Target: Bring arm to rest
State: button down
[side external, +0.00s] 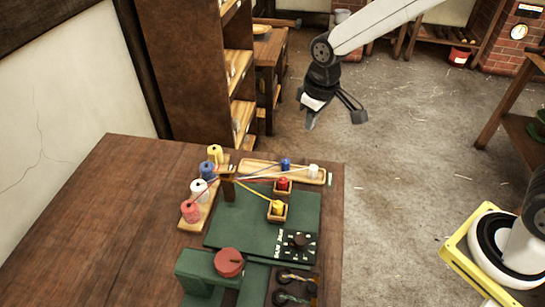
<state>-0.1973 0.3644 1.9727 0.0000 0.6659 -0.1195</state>
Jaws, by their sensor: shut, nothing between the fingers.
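My arm reaches in from the top right of the side external view. My gripper (312,116) hangs at its end, pointing down, shut and empty. It is in the air past the far edge of the wooden table (90,215), apart from everything on it. A dark bracket-like part sticks out to the right of the gripper.
A green rope-making board (235,232) lies on the table with coloured spools, strands running through a wooden post, and a dark knob panel (298,246). A wooden tray (255,166) sits at the far edge. Shelves (185,70) stand behind. The floor on the right is mostly open.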

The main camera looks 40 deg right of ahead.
jog(key=s+d+f+m, duration=0.1)
jog(key=s+d, duration=0.3)
jog(key=s, duration=0.3)
jog(key=s+d+f+m+t, duration=0.1)
jog(key=s+d+m, duration=0.1)
jog(key=s+d, duration=0.2)
jog(key=s, duration=0.3)
jog(key=shift+d+m, duration=0.25)
jog(key=shift+m, duration=0.05)
